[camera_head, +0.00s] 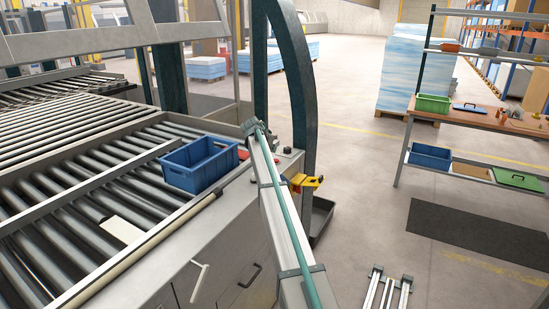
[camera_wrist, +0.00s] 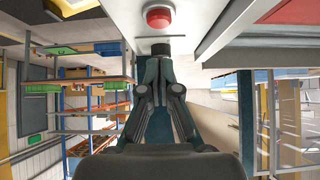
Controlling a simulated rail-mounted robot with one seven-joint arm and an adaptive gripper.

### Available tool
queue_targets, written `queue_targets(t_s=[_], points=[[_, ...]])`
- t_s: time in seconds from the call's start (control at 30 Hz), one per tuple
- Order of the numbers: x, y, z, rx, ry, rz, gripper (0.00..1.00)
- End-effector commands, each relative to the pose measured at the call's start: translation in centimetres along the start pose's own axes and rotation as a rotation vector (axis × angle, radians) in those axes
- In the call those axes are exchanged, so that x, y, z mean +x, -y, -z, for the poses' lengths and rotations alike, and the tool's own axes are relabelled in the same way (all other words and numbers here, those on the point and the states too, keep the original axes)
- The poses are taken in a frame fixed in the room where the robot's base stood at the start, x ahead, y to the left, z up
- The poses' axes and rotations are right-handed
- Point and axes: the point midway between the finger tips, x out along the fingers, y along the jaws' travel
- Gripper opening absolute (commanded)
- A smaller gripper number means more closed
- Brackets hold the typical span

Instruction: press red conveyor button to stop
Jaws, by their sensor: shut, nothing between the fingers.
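A gap shows between the fingertips and the button there, with a small dark round part at the tips. The roller conveyor (camera_head: 70,165) fills the left of the head view.
A blue crate (camera_head: 200,165) sits on the rollers near the conveyor's right edge. A dark curved post (camera_head: 298,90) stands behind the conveyor corner. A yellow fitting (camera_head: 308,182) juts out at the corner. A shelf bench (camera_head: 470,108) stands at right, with open floor between.

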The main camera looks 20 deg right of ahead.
Motion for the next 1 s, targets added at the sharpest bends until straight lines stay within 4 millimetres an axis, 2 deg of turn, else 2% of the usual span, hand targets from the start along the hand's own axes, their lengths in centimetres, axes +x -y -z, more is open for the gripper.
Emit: queue_targets(t_s=[0.2, 0.4, 1.0], points=[[-4.2, 0.0, 0.0, 0.0, -0.004, 0.002, 0.0], [-6.4, 0.0, 0.2, 0.0, -0.005, 0.001, 0.0], [-7.0, 0.0, 0.3, 0.0, -0.005, 0.001, 0.0]])
